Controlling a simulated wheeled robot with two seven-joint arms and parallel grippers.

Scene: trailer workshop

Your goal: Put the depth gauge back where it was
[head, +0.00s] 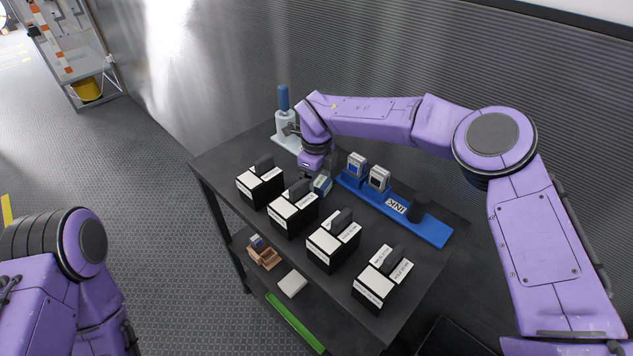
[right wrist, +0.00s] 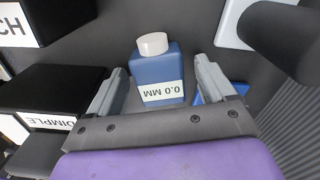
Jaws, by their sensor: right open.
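A blue block with a white round cap and a white label reading 0.0 MM, which I take for the depth gauge, shows in the right wrist view (right wrist: 162,76). It stands between the spread fingers of my right gripper (right wrist: 161,66), which is open; I cannot see either finger touching it. In the head view the gauge (head: 321,186) is a small blue piece on the bench top, just below my right gripper (head: 317,172) and partly hidden by it. My left arm shows at the lower left of the head view, but its gripper is outside the picture.
Several black boxes with white labels and handles, one of them here (head: 293,212), line the bench (head: 228,160). A blue tray (head: 432,230) marked INK holds two small blocks and a black cylinder. A white device with a blue handle (head: 283,98) stands at the back. The corrugated wall is close behind.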

